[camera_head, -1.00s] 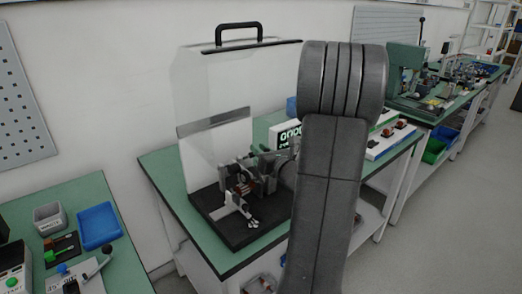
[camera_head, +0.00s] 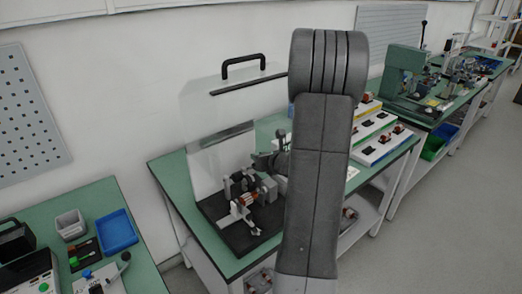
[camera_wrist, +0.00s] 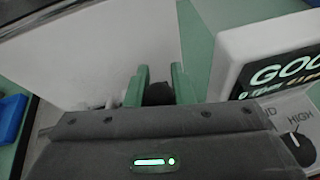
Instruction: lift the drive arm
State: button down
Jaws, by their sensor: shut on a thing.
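The test fixture stands on the green bench, with a black base (camera_head: 225,226), grey supports and a copper-wound part (camera_head: 244,192). In the wrist view, my gripper (camera_wrist: 157,84) has green fingers closed around a dark end piece (camera_wrist: 157,96), which appears to belong to the drive arm. Most of the gripper is hidden in the head view by my own arm link.
A clear guard with a black handle (camera_head: 254,63) stands open behind the fixture. A sign reading "GOO" (camera_wrist: 283,68) is close to the right of my gripper. Trays with parts (camera_head: 376,140) are at right. A side bench holds a blue tray (camera_head: 117,231).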

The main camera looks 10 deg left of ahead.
dwell(0.4)
jog(key=c, duration=1.3)
grip_release()
jog(key=shift+o, duration=0.2)
jog(key=shift+f, duration=0.1)
